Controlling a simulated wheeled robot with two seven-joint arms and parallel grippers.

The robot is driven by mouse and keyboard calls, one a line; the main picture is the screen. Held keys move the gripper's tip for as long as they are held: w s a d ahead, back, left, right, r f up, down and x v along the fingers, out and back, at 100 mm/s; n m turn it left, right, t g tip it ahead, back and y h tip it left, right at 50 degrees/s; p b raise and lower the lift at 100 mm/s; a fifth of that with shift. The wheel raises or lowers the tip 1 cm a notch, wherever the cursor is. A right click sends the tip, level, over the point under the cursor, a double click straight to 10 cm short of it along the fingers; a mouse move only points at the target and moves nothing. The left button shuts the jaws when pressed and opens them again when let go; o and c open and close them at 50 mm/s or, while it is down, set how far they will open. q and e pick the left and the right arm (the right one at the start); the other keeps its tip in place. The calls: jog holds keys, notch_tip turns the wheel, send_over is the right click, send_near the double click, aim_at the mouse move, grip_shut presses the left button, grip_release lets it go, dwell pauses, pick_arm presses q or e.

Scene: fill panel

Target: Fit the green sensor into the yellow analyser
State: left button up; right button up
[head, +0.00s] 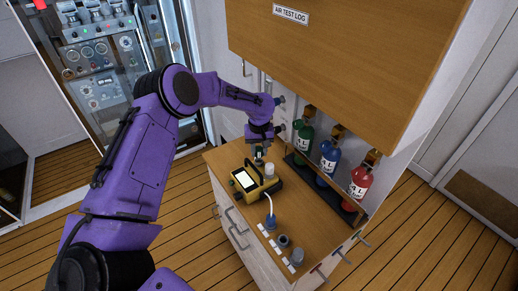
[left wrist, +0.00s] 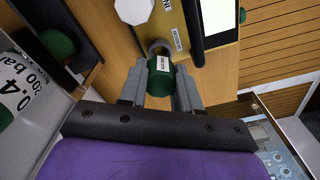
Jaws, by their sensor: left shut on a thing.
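The yellow analyser (head: 269,188), with a lit white screen and a dark handle, sits on the wooden cabinet top. It also shows at the top of the left wrist view (left wrist: 180,47). My left gripper (head: 259,152) is over its far end. In the left wrist view, my left gripper (left wrist: 160,88) is shut on the green sensor (left wrist: 159,82), a short labelled cylinder. The sensor's grey end points at the analyser's edge; I cannot tell whether it touches or has entered. My fingers partly hide the sensor. My right gripper is not in view.
Green (head: 302,138), blue (head: 328,160) and red (head: 356,188) bottles stand in a rack along the back. Grey pieces (head: 298,257) stand near the front. An overhead cabinet (head: 350,50) hangs above.

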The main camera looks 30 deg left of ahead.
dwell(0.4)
pick_arm(q)
jog(key=shift+r+p, duration=0.1)
jog(key=shift+p, duration=0.3)
jog(key=shift+f+b, duration=0.8)
jog(key=shift+f, duration=0.65)
jog(key=o, duration=1.1)
